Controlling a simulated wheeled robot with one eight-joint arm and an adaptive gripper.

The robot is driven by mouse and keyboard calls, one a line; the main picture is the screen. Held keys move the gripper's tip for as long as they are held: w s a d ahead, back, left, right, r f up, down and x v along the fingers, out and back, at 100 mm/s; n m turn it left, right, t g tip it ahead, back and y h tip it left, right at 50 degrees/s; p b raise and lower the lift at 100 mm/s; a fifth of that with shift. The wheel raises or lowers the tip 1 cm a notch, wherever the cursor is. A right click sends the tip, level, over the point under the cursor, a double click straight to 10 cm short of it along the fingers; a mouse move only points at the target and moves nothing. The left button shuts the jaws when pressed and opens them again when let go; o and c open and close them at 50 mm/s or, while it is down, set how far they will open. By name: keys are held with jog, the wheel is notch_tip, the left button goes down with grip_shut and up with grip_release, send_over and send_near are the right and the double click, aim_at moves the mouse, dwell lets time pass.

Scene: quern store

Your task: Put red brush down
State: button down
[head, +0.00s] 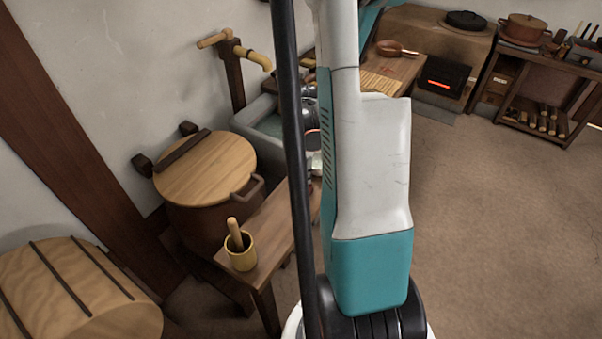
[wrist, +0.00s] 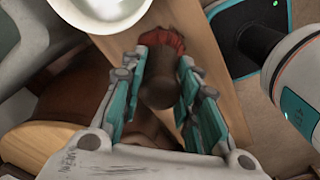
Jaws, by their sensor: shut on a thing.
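The red brush (wrist: 161,88) shows in the wrist view as a dark brown handle with a red tuft at its far end. My gripper (wrist: 167,68) is shut on it, with one teal finger on each side. The wooden bench (wrist: 212,85) lies beneath the brush; I cannot tell whether the brush touches it. In the head view my arm hides most of the gripper and the brush. The same bench (head: 272,228) shows left of my arm.
A white bowl (wrist: 100,14) is close to the gripper at upper left in the wrist view. On the bench stands a yellow cup (head: 240,257) with a wooden stick. A lidded wooden tub (head: 205,168) and a stone basin (head: 257,122) stand beside it. Open floor (head: 490,220) lies right.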

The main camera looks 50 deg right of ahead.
jog(key=shift+r, duration=0.1)
jog(key=shift+f, duration=0.2)
jog(key=c, duration=1.2)
grip_release()
jog(key=shift+r, duration=0.1)
jog(key=shift+r, duration=0.1)
notch_tip(320, 180, up, 12)
jog(key=p, duration=0.4)
jog(key=shift+p, duration=0.3)
